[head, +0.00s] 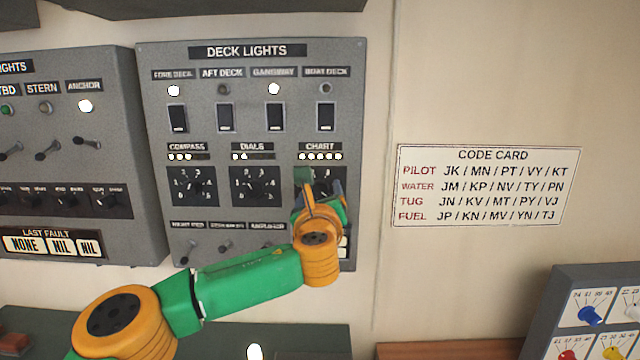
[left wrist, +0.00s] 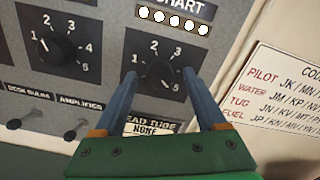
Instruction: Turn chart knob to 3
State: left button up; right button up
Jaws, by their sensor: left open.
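The chart knob (left wrist: 160,74) is a round black dial with white numbers around it, under the CHART label (head: 320,146) on the grey DECK LIGHTS panel (head: 377,62). A row of several lit dots (left wrist: 172,20) shows above it. My left gripper (left wrist: 160,80) is open, with one blue-grey finger on each side of the knob; I cannot tell whether they touch it. In the head view my green and orange left gripper (head: 319,186) hides most of the knob. The knob's pointer position is not clear to me. My right gripper is not in view.
The compass knob (head: 193,186) and dials knob (head: 255,186) sit to the left in the same row. Toggle switches (head: 326,117) are above, small levers (head: 224,246) below. A code card (head: 488,186) is on the wall to the right. Another panel (head: 70,130) stands left.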

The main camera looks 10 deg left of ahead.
pick_arm(q)
jog(key=shift+w+a+f, duration=0.15)
jog(key=shift+w+f, duration=0.25)
jog(key=shift+w, duration=0.25)
jog(key=shift+s+r, duration=0.2)
jog(key=shift+s, duration=0.05)
jog(key=c, duration=0.7)
grip_shut()
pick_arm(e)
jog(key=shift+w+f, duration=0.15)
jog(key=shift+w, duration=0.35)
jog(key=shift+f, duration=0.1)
